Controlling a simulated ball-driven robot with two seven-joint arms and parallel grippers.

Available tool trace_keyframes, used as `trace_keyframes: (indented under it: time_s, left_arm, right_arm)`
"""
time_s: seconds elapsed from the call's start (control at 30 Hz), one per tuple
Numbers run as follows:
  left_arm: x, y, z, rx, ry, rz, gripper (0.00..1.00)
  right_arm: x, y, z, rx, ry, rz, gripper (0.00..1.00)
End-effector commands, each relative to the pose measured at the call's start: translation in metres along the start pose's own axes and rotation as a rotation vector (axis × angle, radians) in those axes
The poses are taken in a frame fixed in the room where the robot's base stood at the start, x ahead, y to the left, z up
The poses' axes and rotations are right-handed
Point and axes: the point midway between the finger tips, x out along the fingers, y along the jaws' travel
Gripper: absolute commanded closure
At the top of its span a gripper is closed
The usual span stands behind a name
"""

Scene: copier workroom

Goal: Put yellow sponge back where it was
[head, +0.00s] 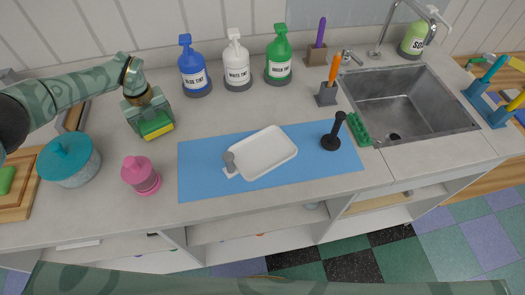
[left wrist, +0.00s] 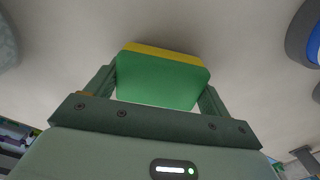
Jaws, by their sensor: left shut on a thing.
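The yellow sponge (head: 158,130) has a yellow layer and a green layer. My left gripper (head: 152,118) is shut on it at the left part of the counter, left of the blue bottle. In the left wrist view the sponge (left wrist: 162,78) sits between the two fingers, its green face toward the camera and its yellow edge at the far side. I cannot tell whether it touches the counter. My right gripper is not in view; only a part of my own body crosses the bottom of the head view.
Blue (head: 194,70), white (head: 237,62) and green (head: 279,58) bottles line the back. A blue mat (head: 205,178) holds a white tray (head: 265,152). A sink (head: 405,103) with a green scrubber (head: 358,129) beside it is at right.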

Motion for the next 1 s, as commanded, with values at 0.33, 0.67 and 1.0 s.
trace_keyframes:
  time_s: [0.33,0.67,1.0]
  left_arm:
    - [0.006,0.0,0.0,0.001,0.0,0.0,0.4]
    - [0.006,0.0,0.0,0.0,0.0,0.0,0.0]
    - [-0.048,0.0,0.001,0.001,-0.004,-0.003,0.0]
  right_arm:
    - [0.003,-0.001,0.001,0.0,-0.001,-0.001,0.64]
    - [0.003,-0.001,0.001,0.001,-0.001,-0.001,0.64]
    - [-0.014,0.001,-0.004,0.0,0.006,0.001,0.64]
